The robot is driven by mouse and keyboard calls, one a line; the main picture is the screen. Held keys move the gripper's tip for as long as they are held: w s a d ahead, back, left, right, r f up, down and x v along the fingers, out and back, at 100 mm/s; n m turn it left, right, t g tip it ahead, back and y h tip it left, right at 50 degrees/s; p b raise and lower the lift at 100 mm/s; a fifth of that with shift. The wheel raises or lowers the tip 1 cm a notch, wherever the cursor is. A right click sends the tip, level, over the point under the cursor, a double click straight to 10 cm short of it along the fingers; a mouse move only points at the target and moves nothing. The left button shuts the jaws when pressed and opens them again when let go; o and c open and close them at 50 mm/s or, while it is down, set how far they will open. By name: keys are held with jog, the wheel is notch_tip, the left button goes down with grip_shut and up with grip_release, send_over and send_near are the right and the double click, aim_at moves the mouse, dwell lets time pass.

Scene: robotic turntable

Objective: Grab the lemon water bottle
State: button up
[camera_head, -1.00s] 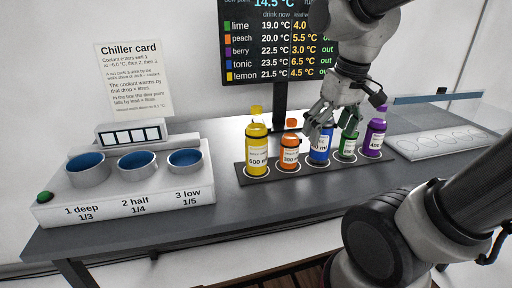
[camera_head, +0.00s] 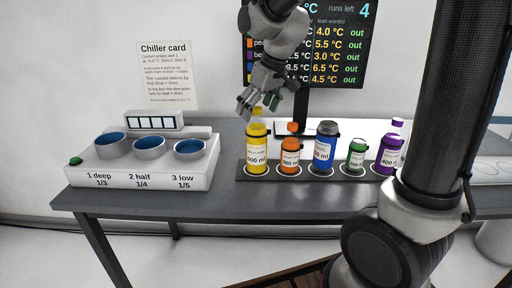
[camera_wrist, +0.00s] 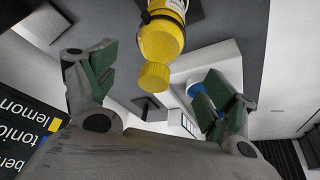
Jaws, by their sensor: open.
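The lemon bottle (camera_head: 257,150) is yellow with a white label reading 600 ml. It stands upright at the left end of a dark rack (camera_head: 240,173). My gripper (camera_head: 258,108) is open and empty, just above and at the yellow cap in the head view. In the wrist view the yellow bottle (camera_wrist: 162,38) shows between the open fingers, its cap (camera_wrist: 154,76) pointing toward the palm. The wrist view fingers (camera_wrist: 155,88) are spread apart on either side and do not visibly touch it.
Orange (camera_head: 290,158), blue (camera_head: 325,150), green (camera_head: 356,156) and purple (camera_head: 388,155) bottles stand in the rack to the right. A white chiller (camera_head: 140,172) with three blue wells is at the left. A dark display (camera_head: 345,50) stands behind.

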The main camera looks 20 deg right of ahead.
aim_at(253, 125)
jog(key=x, duration=0.7)
jog(key=shift+d, duration=0.3)
jog(key=shift+c, duration=0.2)
jog(key=shift+r, duration=0.1)
grip_shut()
